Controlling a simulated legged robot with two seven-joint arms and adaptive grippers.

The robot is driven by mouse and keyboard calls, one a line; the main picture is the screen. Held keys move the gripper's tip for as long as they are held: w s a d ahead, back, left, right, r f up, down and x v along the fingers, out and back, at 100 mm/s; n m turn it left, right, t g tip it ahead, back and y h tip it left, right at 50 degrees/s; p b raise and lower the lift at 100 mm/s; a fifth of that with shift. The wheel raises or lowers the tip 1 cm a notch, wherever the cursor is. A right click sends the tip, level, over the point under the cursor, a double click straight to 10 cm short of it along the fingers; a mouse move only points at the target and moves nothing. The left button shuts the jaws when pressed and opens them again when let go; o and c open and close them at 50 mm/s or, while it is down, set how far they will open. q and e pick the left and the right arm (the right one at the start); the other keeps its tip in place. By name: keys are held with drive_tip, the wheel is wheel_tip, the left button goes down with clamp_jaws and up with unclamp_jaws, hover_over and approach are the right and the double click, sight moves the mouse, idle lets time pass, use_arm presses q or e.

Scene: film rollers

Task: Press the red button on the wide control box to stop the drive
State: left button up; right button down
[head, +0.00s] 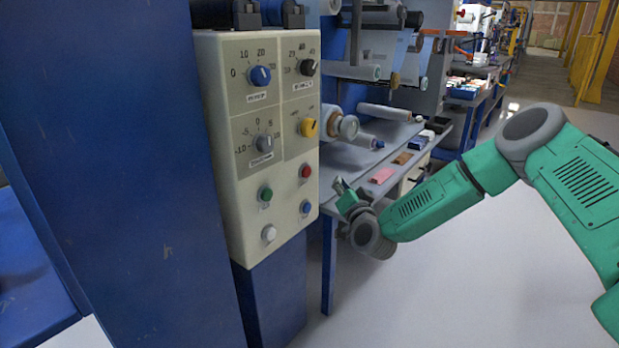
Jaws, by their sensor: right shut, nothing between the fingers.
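The wide control box (233,149) is cream-coloured and mounted upright on a blue post, left of centre in the head view. Its red button (306,171) sits on the lower right part of the face, above a blue button (306,207). A green button (266,194) and a white button (269,233) are to the left. My right gripper (340,186) is shut and empty, to the right of the box and a little lower than the red button. It appears apart from the box. My left gripper is not in view.
Above the buttons are a blue knob (260,76), a black knob (308,67), a grey knob (264,143) and a yellow knob (308,127). A large blue panel (110,150) fills the left. A workbench (346,165) with rollers stands behind my gripper. The floor at right is open.

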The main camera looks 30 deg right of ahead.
sight(307, 172)
drive_tip(key=w+a+b, duration=0.2)
drive_tip(key=w+a, duration=0.1)
drive_tip(key=w, duration=0.3)
drive_tip(key=shift+b, duration=0.35)
drive_tip(key=shift+d+r, duration=0.1)
drive_tip(key=shift+a, duration=0.25)
drive_tip(key=shift+d, duration=0.15)
idle(0.6)
drive_tip(key=shift+w+a+r, duration=0.1)
drive_tip(key=shift+w+a, duration=0.15)
drive_tip(key=shift+w, duration=0.1)
